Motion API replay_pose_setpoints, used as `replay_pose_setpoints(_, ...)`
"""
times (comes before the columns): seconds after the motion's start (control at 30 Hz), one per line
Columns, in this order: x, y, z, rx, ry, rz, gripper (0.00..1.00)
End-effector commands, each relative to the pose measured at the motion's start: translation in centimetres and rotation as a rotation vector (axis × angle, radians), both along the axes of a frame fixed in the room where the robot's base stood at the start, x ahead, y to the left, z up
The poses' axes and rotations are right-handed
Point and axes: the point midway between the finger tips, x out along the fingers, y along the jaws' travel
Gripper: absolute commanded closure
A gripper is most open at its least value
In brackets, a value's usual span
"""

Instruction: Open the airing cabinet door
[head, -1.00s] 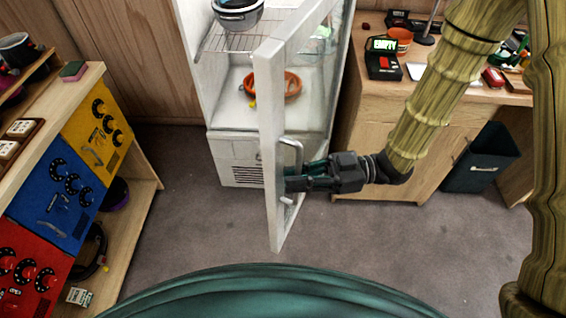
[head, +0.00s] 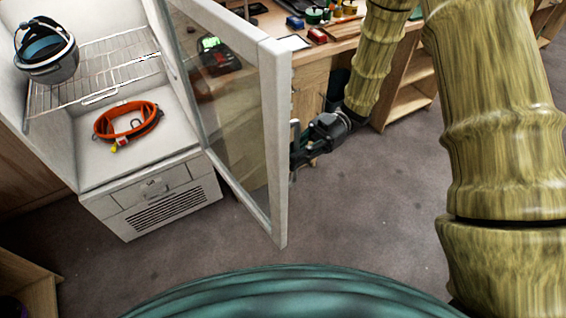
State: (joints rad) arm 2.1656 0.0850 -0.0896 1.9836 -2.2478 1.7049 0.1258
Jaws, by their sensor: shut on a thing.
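The white airing cabinet (head: 104,205) stands at the left with its inside in plain view. Its glass-panelled door (head: 277,150) stands swung wide out to the right of the opening. My gripper (head: 298,150) is at the outer face of the door, shut on the door handle (head: 294,134). The handle is mostly hidden by the door's edge and my gripper. My arm reaches to it from the upper right.
Inside the cabinet are a wire shelf (head: 95,72) with a grey bucket-like pot (head: 47,62) and an orange strap loop (head: 128,122) on the floor. A wooden desk (head: 308,75) with small items stands behind the door. Grey floor (head: 370,215) is clear in front.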

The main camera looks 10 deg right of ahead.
Motion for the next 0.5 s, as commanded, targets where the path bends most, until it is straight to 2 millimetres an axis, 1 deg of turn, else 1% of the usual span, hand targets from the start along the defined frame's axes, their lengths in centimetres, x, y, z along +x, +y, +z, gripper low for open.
replay_pose_setpoints(0.13,0.34,-0.37,-0.01,0.0,0.002,0.004,1.0)
replay_pose_setpoints(0.47,0.36,-0.42,-0.05,-0.001,0.002,0.004,1.0)
replay_pose_setpoints(0.5,0.35,-0.43,-0.05,-0.001,0.002,0.004,0.85)
